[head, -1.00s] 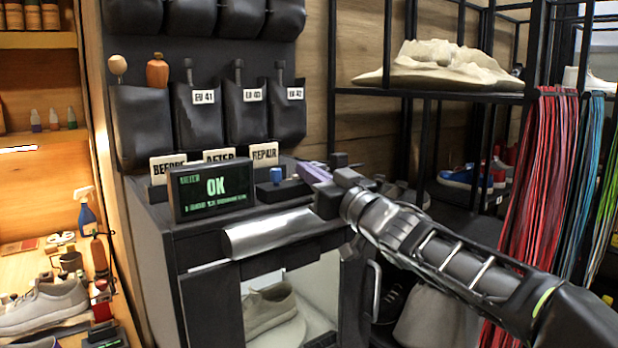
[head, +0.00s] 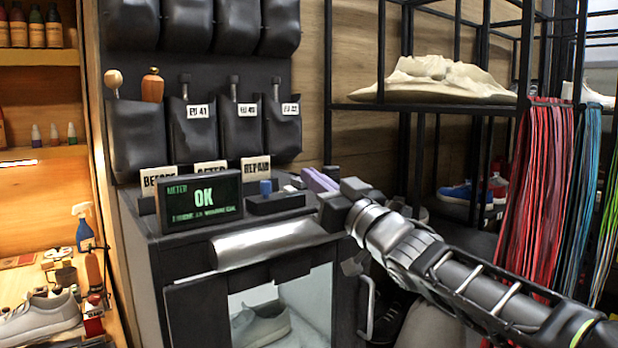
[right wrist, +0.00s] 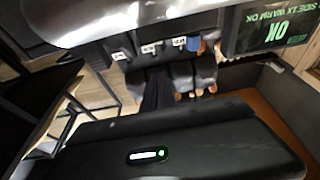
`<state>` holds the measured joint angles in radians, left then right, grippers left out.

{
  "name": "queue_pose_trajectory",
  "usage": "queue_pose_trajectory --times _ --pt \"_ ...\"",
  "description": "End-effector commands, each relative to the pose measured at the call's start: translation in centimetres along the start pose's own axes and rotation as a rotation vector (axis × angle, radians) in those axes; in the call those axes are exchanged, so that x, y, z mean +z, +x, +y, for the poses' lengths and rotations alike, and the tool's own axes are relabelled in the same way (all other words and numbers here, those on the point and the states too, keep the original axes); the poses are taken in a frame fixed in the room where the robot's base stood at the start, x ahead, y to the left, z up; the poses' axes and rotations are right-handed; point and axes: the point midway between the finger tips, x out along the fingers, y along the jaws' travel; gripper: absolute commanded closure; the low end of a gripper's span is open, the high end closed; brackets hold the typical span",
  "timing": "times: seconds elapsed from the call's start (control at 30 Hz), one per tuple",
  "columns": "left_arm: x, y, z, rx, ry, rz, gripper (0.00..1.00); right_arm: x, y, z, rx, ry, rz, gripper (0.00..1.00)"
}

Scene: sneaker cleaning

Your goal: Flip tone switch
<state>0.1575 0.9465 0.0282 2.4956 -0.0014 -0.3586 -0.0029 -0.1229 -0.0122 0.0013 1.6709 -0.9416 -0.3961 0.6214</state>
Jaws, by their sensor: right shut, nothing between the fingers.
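A low black switch box (head: 280,203) with a small blue switch piece (head: 265,187) sits on top of the dark cabinet, right of the display. I cannot tell for certain that the blue piece is the tone switch. It also shows in the right wrist view (right wrist: 193,43), near that view's top. The black display (head: 203,200) reads OK in green. My right gripper (head: 333,200) is shut and empty, beside the cabinet top's right front edge, right of the switch box and apart from the blue piece. My left gripper is not in view.
A purple object (head: 319,181) lies close to my right gripper. A grey shoe (head: 262,326) sits in the cabinet's lit bay. A black rack (head: 430,104) and red laces (head: 537,200) stand to the right.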

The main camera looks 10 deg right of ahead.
Motion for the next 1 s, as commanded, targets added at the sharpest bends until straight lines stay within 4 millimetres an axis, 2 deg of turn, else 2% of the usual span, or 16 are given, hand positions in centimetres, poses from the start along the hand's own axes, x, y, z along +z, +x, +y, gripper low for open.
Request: queue_pose_trajectory --times 0.1,0.33,0.5,1.0 --pt "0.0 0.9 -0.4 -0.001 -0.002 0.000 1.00 0.7 -2.7 -0.2 -0.003 0.000 0.003 1.00" --pt "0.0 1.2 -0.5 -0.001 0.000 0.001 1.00 1.3 -6.1 -0.2 -0.003 0.001 0.003 1.00" --pt "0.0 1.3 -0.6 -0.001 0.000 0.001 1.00 1.4 -6.8 -0.2 -0.004 0.001 0.003 1.00" --pt "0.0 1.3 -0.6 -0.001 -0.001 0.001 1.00 1.4 -6.8 -0.2 -0.004 0.001 0.003 1.00"
